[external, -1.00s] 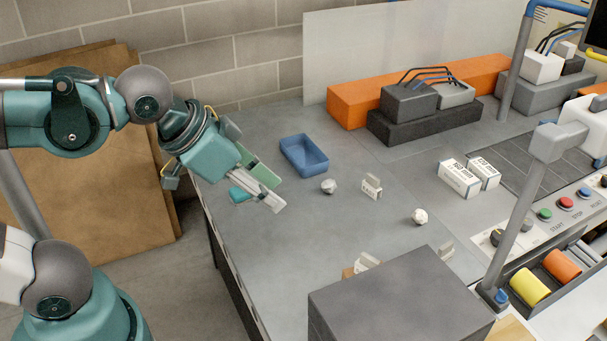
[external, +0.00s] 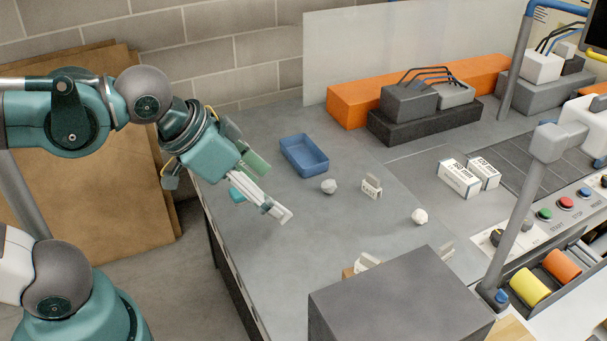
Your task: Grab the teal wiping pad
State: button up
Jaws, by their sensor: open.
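A small teal patch (external: 237,194), which looks like the teal wiping pad, shows at the left part of the grey table. My gripper's pale fingers cross in front of it and hide part of it. I cannot tell whether they touch it. My gripper (external: 277,211) is open, tilted down to the right, with its fingertips to the right of the teal patch. I see nothing held between the fingers.
A blue tray (external: 304,166) stands behind the gripper. A grey crumpled ball (external: 328,187) and a small labelled card (external: 371,187) lie to its right. A large grey box (external: 400,300) stands at the front. The table just right of the fingertips is clear.

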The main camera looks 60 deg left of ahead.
jog(key=shift+a, duration=0.1)
jog(key=w+a+f+n+g+y+b, duration=0.1)
jog(key=w+a+f+n, duration=0.15)
jog(key=a, duration=0.25)
jog(key=w+a+f+n+g+b, duration=0.1)
jog(key=w+a+n, duration=0.2)
jog(key=w+a, duration=0.15)
jog(key=n+g+h+b, duration=0.1)
jog(key=n+g+b, duration=0.4)
jog(key=n, duration=0.8)
send_over(241, 189)
notch_tip(241, 189, down, 25)
jog(key=shift+w+f, duration=0.1)
jog(key=shift+f, duration=0.1)
jog(key=shift+a+f+n, duration=0.1)
jog(key=shift+f+n, duration=0.1)
jog(key=shift+n, duration=0.05)
jog(key=shift+f, duration=1.3)
